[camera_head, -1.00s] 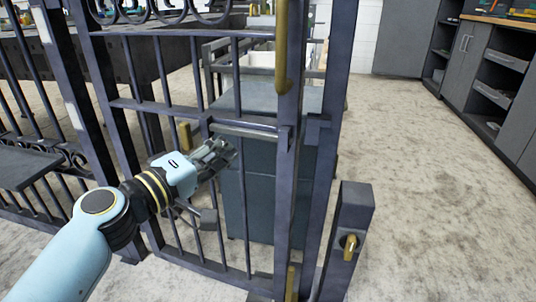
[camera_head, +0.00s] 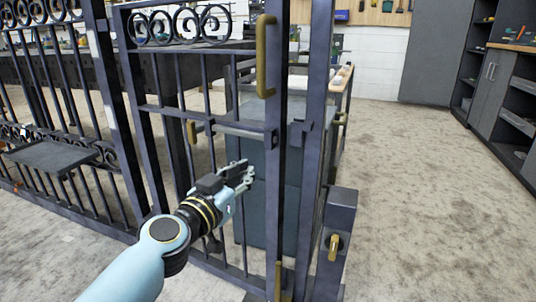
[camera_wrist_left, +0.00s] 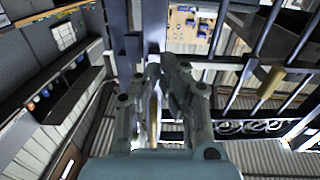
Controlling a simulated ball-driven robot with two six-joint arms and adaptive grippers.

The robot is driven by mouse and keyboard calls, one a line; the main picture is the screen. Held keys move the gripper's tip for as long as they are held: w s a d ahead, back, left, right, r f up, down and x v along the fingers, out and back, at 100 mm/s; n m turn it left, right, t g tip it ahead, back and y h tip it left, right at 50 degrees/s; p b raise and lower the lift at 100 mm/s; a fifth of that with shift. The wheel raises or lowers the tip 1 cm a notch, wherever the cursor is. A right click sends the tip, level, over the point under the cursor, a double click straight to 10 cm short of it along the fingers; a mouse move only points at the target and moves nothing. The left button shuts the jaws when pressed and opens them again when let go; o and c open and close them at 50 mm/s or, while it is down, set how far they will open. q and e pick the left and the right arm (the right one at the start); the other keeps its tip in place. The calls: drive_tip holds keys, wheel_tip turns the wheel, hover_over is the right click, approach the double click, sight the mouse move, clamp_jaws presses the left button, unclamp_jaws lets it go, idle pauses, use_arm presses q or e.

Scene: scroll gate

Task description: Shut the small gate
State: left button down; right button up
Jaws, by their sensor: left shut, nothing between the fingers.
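The small gate (camera_head: 213,87) is a dark metal leaf with scrolls along its top and upright bars. A long brass handle (camera_head: 266,60) is fixed on its right stile, and a horizontal bar (camera_head: 240,131) crosses it at mid height. A dark post (camera_head: 319,80) stands just right of that stile; I cannot tell how wide the gap is. My left gripper (camera_head: 247,174) is shut and empty, in front of the bars below the horizontal bar and left of the stile. Its fingers (camera_wrist_left: 155,75) also show in the left wrist view. My right gripper is out of view.
A short post (camera_head: 340,215) with a brass latch piece (camera_head: 334,246) stands at the right. Fixed scroll fencing (camera_head: 55,110) with a dark shelf (camera_head: 50,156) is on the left. A dark cabinet (camera_head: 255,205) stands behind the gate. The floor (camera_head: 430,220) at the right is clear.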

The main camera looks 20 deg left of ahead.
sight(268, 152)
use_arm(q)
drive_tip(key=w, duration=0.6)
drive_tip(key=w+d, duration=0.1)
drive_tip(key=w, duration=0.2)
drive_tip(key=shift+w+d, duration=0.1)
drive_tip(key=shift+w, duration=0.3)
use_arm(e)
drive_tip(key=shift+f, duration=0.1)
use_arm(q)
drive_tip(key=shift+w, duration=0.1)
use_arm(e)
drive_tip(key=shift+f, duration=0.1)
